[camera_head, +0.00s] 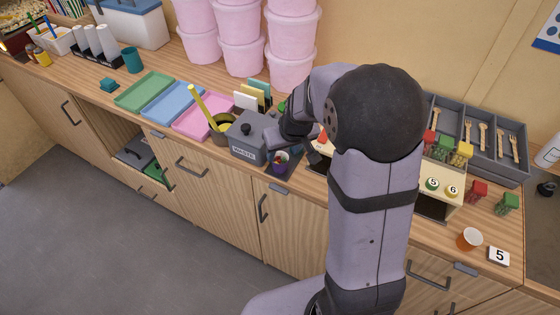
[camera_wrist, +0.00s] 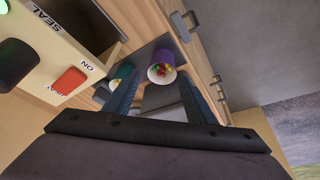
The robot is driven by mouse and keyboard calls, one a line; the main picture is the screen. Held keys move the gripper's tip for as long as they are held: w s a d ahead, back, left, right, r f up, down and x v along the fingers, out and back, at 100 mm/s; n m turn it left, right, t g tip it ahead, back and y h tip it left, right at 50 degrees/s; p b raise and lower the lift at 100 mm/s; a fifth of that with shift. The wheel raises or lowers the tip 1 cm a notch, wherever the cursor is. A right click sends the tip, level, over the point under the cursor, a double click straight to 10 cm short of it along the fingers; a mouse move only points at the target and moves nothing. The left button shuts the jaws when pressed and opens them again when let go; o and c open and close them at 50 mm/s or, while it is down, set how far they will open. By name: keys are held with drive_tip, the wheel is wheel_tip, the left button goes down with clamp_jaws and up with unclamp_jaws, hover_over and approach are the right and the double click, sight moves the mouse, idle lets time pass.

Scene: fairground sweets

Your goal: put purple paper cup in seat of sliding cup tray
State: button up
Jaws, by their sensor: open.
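The purple paper cup (camera_head: 280,160) holds coloured sweets and stands upright on a dark plate (camera_head: 292,171) in front of the grey lidded box. In the wrist view the cup (camera_wrist: 163,75) shows between the two fingers of my gripper (camera_wrist: 160,88), with its open mouth and sweets visible. My gripper is open, and no clear contact with the cup shows. In the head view my gripper (camera_head: 288,135) is just above and behind the cup, partly hidden by my arm. I cannot tell whether the dark plate is the sliding cup tray, or whether the cup is in its seat.
A cream panel (camera_wrist: 65,60) with a red switch (camera_wrist: 69,81) stands close left in the wrist view. An orange cup (camera_head: 469,239) stands far right.

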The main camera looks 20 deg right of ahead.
sight(280, 158)
drive_tip(key=shift+w+a+f+p, duration=0.15)
drive_tip(key=shift+w+f+p, duration=0.05)
drive_tip(key=shift+f+p, duration=0.35)
drive_tip(key=shift+p+x, duration=0.4)
drive_tip(key=shift+x, duration=1.6)
drive_tip(key=c, duration=0.9)
drive_tip(key=shift+r, duration=0.1)
wheel_tip(280, 158, up, 10)
drive_tip(key=shift+f+b, duration=0.1)
drive_tip(key=shift+b, duration=0.8)
